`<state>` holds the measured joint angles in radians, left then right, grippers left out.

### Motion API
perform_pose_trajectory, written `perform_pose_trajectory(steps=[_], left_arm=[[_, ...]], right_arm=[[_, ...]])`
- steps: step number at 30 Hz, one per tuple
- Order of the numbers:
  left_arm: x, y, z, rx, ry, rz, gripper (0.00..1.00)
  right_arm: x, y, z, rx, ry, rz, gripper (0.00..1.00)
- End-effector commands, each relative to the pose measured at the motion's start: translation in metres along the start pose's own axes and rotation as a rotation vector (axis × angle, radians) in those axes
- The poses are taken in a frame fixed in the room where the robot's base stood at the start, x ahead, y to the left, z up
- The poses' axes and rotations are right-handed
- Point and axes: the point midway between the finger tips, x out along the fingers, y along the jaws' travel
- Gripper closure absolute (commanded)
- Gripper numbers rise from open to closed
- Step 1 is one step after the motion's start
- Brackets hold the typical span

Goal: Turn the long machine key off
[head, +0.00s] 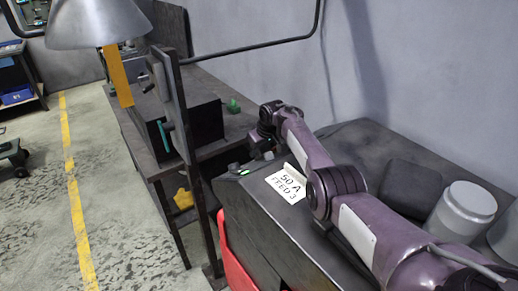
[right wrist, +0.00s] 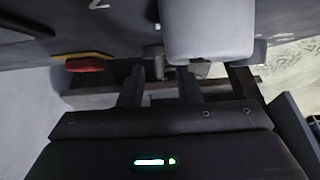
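My right gripper (head: 258,148) reaches over the far left edge of the dark machine cabinet (head: 285,235) in the head view. In the right wrist view its two dark fingers (right wrist: 160,84) stand apart, with background showing between them. A small grey metal piece (right wrist: 158,66) shows just beyond the gap; it may be the key, but I cannot tell, nor whether the fingers touch it. A larger grey block (right wrist: 207,30) is beyond the right finger. In the head view I cannot make out the key by the gripper. My left gripper is not in view.
A white card reading "50 A FEED 3" (head: 288,184) lies on the cabinet. A grey canister (head: 463,208) stands at its right. A red and yellow part (right wrist: 84,63) is left of the fingers. A workbench (head: 225,125) and a dark upright frame (head: 188,150) stand to the left.

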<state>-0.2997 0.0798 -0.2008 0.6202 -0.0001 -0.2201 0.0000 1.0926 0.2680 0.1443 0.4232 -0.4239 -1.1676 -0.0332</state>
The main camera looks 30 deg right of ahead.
Motion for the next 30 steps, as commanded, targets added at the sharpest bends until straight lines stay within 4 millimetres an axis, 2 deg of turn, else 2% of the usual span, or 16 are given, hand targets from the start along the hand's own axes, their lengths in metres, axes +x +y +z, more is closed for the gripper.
perform_pose_trajectory(steps=[5,9,19,24,30], left_arm=[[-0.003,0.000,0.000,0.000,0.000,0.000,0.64],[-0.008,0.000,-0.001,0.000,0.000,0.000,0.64],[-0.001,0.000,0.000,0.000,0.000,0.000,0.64],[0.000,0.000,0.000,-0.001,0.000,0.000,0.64],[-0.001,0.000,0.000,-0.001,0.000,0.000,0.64]], right_arm=[[-0.010,0.000,-0.002,-0.001,0.003,-0.002,0.69],[-0.027,0.000,-0.001,-0.001,0.003,0.001,0.69],[-0.069,-0.001,-0.001,-0.001,0.002,-0.002,0.69],[-0.077,0.000,0.000,0.000,0.000,-0.001,0.69],[-0.077,0.000,0.000,0.000,-0.001,-0.001,0.69]])
